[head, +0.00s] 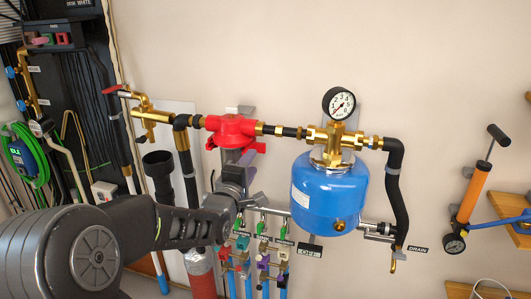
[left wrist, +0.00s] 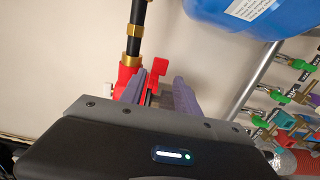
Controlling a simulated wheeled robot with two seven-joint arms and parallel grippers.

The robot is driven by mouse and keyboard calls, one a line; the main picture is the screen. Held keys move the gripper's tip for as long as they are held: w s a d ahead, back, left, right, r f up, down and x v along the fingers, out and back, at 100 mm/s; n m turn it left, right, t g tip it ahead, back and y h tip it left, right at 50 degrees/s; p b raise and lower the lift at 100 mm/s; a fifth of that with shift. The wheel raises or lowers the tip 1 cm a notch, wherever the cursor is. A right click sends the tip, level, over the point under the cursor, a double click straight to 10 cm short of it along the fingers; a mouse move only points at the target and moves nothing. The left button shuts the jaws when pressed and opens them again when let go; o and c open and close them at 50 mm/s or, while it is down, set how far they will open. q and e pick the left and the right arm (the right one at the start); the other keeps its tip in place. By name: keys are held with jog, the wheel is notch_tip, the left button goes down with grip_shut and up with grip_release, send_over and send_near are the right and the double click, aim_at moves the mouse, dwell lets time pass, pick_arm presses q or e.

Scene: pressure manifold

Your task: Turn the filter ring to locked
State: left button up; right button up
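The red filter head (head: 232,125) sits in the brass and black pipe line on the wall, with red tabs sticking out low on its left and right. I cannot make out the lock marks on its ring. My left gripper (head: 238,160) is right below the red head, pointing up at it, and hides most of what is under it. In the left wrist view, the two grey-purple fingers (left wrist: 157,88) stand apart with a red tab (left wrist: 158,68) showing between their tips. I see room beside the tab; contact cannot be told. My right gripper is out of view.
A blue tank (head: 330,195) with a pressure gauge (head: 339,103) hangs to the right of the filter. Small green-handled valves (head: 262,228) line a rail below. A red-handled brass valve (head: 150,114) is at the left. An orange hand pump (head: 473,192) stands far right.

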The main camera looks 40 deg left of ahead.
aim_at(260, 149)
pick_arm(q)
jog(key=shift+x, duration=3.9)
jog(key=shift+c, duration=0.2)
grip_shut()
jog(key=shift+f, duration=0.1)
